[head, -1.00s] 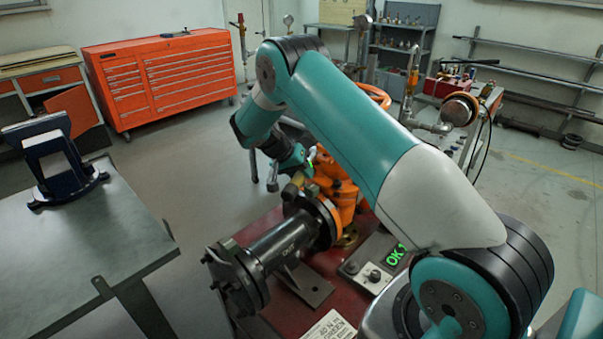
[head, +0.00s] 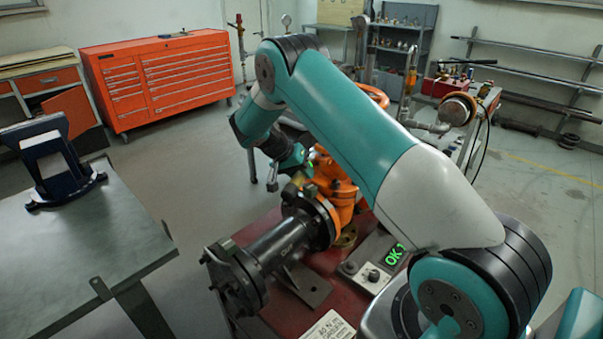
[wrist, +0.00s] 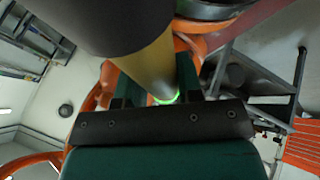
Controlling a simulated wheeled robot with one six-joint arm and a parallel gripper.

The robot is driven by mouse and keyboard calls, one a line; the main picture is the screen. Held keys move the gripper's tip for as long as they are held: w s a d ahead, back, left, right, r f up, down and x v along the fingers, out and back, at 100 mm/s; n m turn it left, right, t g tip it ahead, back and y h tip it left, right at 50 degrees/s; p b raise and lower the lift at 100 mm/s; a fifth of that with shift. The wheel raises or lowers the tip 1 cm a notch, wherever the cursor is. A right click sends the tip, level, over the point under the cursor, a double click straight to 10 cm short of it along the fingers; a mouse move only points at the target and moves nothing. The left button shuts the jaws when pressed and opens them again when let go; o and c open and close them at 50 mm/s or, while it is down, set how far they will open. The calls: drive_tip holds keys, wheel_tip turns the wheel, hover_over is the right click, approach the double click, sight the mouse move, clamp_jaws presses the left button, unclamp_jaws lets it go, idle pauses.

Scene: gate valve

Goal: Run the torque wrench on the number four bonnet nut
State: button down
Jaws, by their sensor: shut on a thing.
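The orange gate valve (head: 345,205) stands on the red bench, partly behind my arm. My gripper (head: 297,168) is low beside the valve's bonnet. In the wrist view, my gripper (wrist: 153,84) is shut on the torque wrench, a thick dark cylinder (wrist: 105,18) with a brass-coloured section (wrist: 150,65) and a glowing green ring. In the head view, the torque wrench (head: 291,190) shows only as a small yellowish part by the flange. The bonnet nuts are hidden, so I cannot tell number four or whether the wrench sits on it.
A dark flanged pipe (head: 275,245) runs from the valve toward the front left. A small box with a green display (head: 394,254) reading OK sits at its right. A grey table (head: 90,255) stands at left, a red tool cabinet (head: 160,75) behind. The floor between is clear.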

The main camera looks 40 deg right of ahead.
drive_tip(key=shift+w+r, duration=0.1)
drive_tip(key=shift+w, duration=0.15)
idle(0.7)
idle(0.7)
drive_tip(key=shift+r+p, duration=1.4)
drive_tip(key=shift+r, duration=1)
